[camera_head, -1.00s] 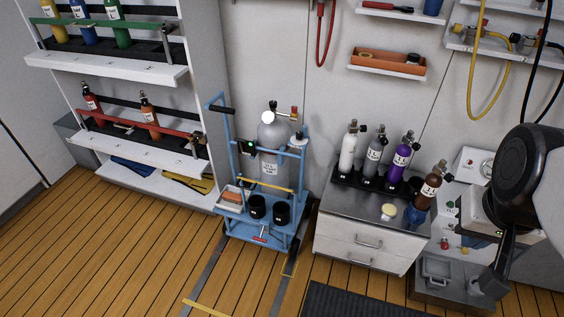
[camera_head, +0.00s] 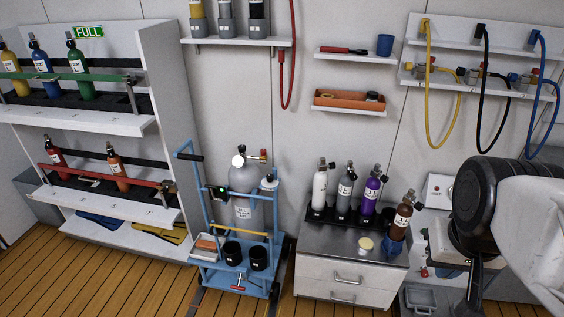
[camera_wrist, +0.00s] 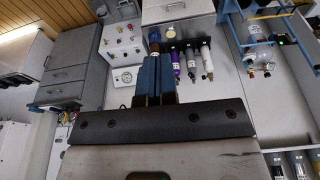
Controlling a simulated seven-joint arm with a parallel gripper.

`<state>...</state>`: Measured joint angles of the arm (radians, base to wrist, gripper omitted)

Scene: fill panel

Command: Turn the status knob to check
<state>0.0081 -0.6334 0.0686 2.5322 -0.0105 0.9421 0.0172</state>
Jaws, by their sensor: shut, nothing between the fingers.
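No knob with a readable "status" or "check" label shows. A dark box with a green light (camera_head: 221,190) is on the blue trolley. My gripper (camera_wrist: 154,60) is shut and empty, its blue fingers together. In the wrist view its tips appear near the brown bottle (camera_wrist: 153,36); contact cannot be told. The fingertips are not clear in the head view.
The brown bottle (camera_head: 402,217) stands at the right of a drawer cabinet (camera_head: 350,268), beside white, grey and purple bottles. The blue trolley (camera_head: 238,279) holds a grey cylinder (camera_head: 243,180). Yellow, black and blue hoses hang at upper right. Floor shows at lower left.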

